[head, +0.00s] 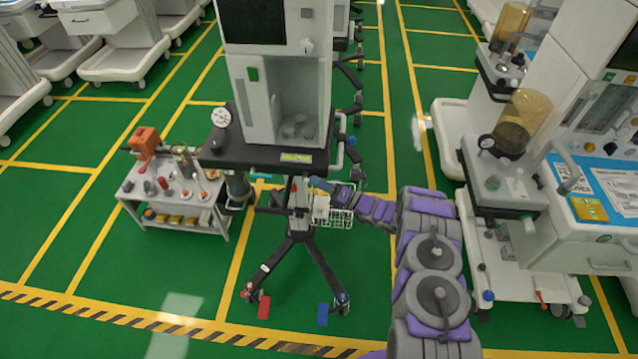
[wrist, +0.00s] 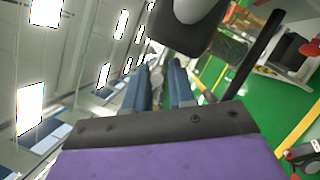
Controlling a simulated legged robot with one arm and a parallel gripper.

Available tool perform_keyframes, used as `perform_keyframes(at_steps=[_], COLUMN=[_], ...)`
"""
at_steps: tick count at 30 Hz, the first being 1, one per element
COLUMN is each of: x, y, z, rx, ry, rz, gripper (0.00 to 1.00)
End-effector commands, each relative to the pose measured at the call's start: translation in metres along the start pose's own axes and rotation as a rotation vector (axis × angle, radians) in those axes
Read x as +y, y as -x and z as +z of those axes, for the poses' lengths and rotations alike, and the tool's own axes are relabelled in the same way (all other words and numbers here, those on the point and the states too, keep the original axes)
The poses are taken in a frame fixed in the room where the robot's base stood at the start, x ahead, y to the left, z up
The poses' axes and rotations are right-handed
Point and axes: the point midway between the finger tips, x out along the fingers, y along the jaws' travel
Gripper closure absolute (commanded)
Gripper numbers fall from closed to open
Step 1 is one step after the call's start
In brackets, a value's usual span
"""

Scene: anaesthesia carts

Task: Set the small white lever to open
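The grey-white anaesthesia machine (head: 320,60) stands on a dark wheeled stand in the head view. A small white knob-like part (head: 306,46) on its front may be the small white lever; I cannot tell for certain, nor its setting. My gripper (head: 318,184) is well below that part, just under the machine's dark shelf (head: 255,155) and near the stand's pole. In the wrist view my gripper (wrist: 160,75) shows two blue fingers apart. A small greyish part shows between them, too unclear to name. A pale rounded part (wrist: 197,8) is above the fingers.
A white wire basket (head: 341,217) hangs on the stand close to my gripper. A low metal trolley (head: 180,222) with bottles and an orange device (head: 145,140) stands at left. Another cart (head: 505,215) stands at right. Green floor (head: 90,225) is clear at far left.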

Motion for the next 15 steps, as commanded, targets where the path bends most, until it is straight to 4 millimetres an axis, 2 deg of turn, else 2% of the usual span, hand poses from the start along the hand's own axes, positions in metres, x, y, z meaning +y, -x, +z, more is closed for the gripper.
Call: perform_keyframes(at_steps=[2, 9, 15], x=[0.0, -0.0007, -0.0013], y=[0.0001, 0.0003, 0.0006], z=[0.0, -0.0002, -0.0004], rx=[0.0, 0.0, 0.0], ry=[0.0, -0.001, -0.002], rz=[0.0, -0.001, -0.003], gripper=[0.77, 1.0, 1.0])
